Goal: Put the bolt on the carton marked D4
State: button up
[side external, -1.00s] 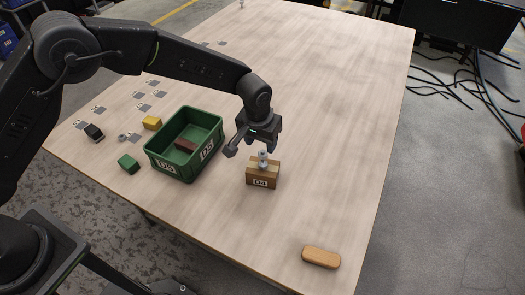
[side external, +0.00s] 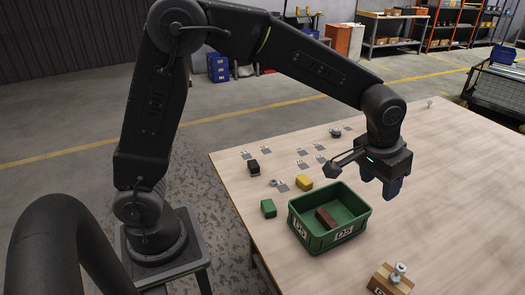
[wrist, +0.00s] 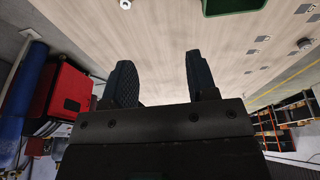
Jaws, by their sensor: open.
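The bolt (side external: 399,271), silvery grey, stands roughly upright on top of the brown carton (side external: 389,284) at the lower right of the side view. The carton is cut off by the bottom edge and only a sliver of its label shows now; the earlier frame shows it marked D4. My gripper (side external: 380,193) is open and empty, pointing down above the table, beyond the green bin and well apart from the bolt. Its two spread fingers show in the wrist view (wrist: 161,80) with nothing between them.
A green bin (side external: 308,240) marked D5 holds a dark red-brown block (side external: 326,219). Left of it lie a green block (side external: 268,208), a yellow block (side external: 304,183), a black block (side external: 253,167) and several flat metal brackets (side external: 303,152). The table's right side is largely clear.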

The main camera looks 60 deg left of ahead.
jog(key=s+a+r+t, duration=0.1)
jog(key=s+a+r, duration=0.7)
jog(key=s, duration=0.4)
jog(key=s+a+f+t, duration=0.1)
jog(key=s+a, duration=0.2)
jog(key=s, duration=0.8)
jog(key=shift+a+f+t, duration=0.25)
jog(key=shift+a+t, duration=0.05)
jog(key=shift+a, duration=0.1)
